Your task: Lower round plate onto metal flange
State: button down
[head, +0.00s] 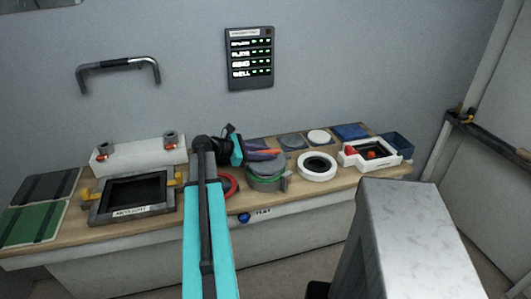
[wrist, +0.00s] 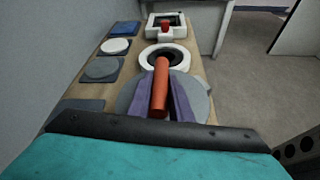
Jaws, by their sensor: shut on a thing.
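My gripper (head: 264,153) has purple fingers that are shut on an orange-red handle (wrist: 160,85). The handle rises from a round grey plate (wrist: 197,97), which lies below the fingers in the wrist view. In the head view the round plate (head: 266,166) sits over a round metal flange (head: 284,185) with a green band around it. The plate covers most of the flange's top. I cannot tell whether plate and flange touch. The flange is hidden under the plate in the wrist view.
A white ring (head: 317,166) stands close to the right of the flange. A white box fitting (head: 376,154) is beyond it. Flat grey and white discs lie behind on the bench. A red ring (head: 230,186) and a skylight frame (head: 131,207) are to the left.

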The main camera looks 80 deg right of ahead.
jog(key=shift+f+b, duration=0.35)
jog(key=shift+f, duration=1.1)
jog(key=shift+f, duration=0.2)
jog(key=shift+d, duration=0.1)
